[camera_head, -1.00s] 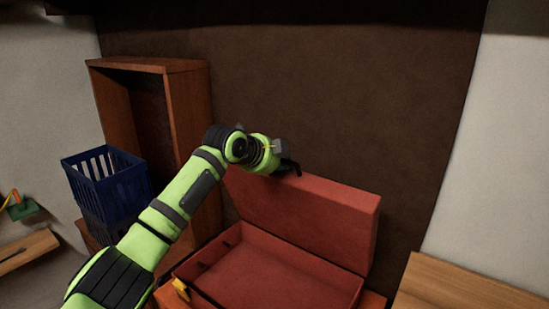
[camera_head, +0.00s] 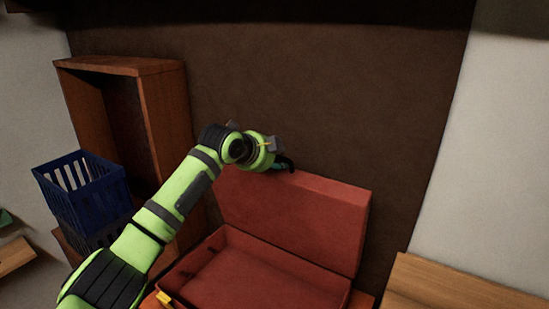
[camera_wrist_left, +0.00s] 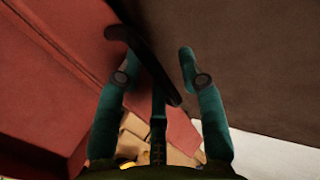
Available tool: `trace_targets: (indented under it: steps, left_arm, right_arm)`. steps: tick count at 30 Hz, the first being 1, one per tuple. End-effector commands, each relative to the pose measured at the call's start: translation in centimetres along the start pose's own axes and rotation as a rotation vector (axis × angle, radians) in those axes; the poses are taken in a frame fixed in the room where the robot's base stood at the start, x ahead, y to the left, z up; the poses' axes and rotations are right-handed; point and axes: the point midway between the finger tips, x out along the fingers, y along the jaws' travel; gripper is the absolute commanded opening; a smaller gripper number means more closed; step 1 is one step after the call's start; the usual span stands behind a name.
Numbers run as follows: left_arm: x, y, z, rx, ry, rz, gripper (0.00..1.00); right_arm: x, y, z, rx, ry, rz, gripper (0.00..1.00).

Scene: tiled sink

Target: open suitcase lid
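A red suitcase stands open at the lower middle of the head view. Its lid (camera_head: 295,222) is raised nearly upright near the dark wall, and its empty base (camera_head: 265,280) shows below, cut off by the frame's bottom edge. My left gripper (camera_head: 284,164) is at the lid's top edge, left of its middle. The lid's red face also shows there. My right gripper is not in view.
A blue basket (camera_head: 82,190) sits at the left, in front of a tall open wooden shelf (camera_head: 165,125). A wooden surface (camera_head: 450,285) is at the lower right. The brown wall (camera_head: 330,110) stands close behind the lid.

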Motion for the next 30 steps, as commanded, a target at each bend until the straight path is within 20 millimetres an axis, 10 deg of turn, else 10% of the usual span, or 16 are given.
trace_targets:
  steps: [30]
  left_arm:
    - [-3.9,0.2,0.1,0.000,-0.002,0.005,0.39]
  right_arm:
    - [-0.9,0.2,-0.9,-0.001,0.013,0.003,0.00]
